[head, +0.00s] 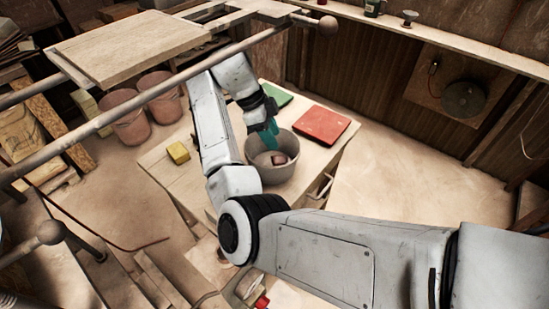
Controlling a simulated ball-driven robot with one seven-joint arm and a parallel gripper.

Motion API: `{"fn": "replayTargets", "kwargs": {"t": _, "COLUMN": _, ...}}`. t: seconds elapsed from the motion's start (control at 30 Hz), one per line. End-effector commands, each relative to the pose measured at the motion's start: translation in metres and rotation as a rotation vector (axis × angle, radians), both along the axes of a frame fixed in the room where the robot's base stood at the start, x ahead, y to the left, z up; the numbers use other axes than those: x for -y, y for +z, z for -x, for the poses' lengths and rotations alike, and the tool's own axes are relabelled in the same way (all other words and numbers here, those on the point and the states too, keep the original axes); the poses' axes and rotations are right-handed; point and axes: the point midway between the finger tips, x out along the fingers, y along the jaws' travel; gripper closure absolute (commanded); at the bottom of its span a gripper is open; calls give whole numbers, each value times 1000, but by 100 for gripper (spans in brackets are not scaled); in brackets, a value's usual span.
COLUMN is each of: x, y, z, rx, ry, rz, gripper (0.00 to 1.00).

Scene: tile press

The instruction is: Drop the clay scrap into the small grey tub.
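The small grey tub (282,176) stands on the wooden table, right of my forearm. A reddish-brown lump that looks like the clay scrap (279,159) lies inside the tub, low down. A paler or shadowed patch beside it in the tub is not clear. My gripper (269,139) points down with teal fingers over the tub's back left rim, above and left of the lump, and looks apart from it. The gap between the fingers does not show, so I cannot tell whether they are open or shut.
A red tile or box (321,124) lies right of the tub, and a green one (277,95) lies behind. A yellow block (178,152) sits at the table's left. Brown buckets (131,122) stand on the floor beyond. Metal bars cross the upper left. Floor at right is clear.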

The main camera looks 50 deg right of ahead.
Motion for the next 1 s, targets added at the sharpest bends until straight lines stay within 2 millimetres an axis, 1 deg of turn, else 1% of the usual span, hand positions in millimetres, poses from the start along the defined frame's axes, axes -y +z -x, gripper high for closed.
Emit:
{"fn": "replayTargets", "kwargs": {"t": 0.03, "x": 0, "y": 0, "z": 0, "rx": 0, "ry": 0, "rz": 0, "gripper": 50}}
{"fn": "replayTargets", "kwargs": {"t": 0.17, "x": 0, "y": 0, "z": 0, "rx": 0, "ry": 0, "rz": 0, "gripper": 37}}
{"fn": "replayTargets", "kwargs": {"t": 0.2, "x": 0, "y": 0, "z": 0, "rx": 0, "ry": 0, "rz": 0, "gripper": 36}}
{"fn": "replayTargets", "kwargs": {"t": 0.47, "x": 0, "y": 2, "z": -1, "rx": 1, "ry": 0, "rz": -1, "gripper": 36}}
{"fn": "replayTargets", "kwargs": {"t": 0.57, "x": -2, "y": 10, "z": -4, "rx": 3, "ry": 0, "rz": -1, "gripper": 36}}
{"fn": "replayTargets", "kwargs": {"t": 0.67, "x": -6, "y": 24, "z": -9, "rx": 5, "ry": 1, "rz": -2, "gripper": 36}}
{"fn": "replayTargets", "kwargs": {"t": 0.7, "x": -8, "y": 31, "z": -12, "rx": 4, "ry": 1, "rz": -1, "gripper": 36}}
{"fn": "replayTargets", "kwargs": {"t": 0.77, "x": -17, "y": 25, "z": -23, "rx": -1, "ry": 6, "rz": -2, "gripper": 36}}
{"fn": "replayTargets", "kwargs": {"t": 1.0, "x": -49, "y": 25, "z": -65, "rx": 0, "ry": 4, "rz": -2, "gripper": 36}}
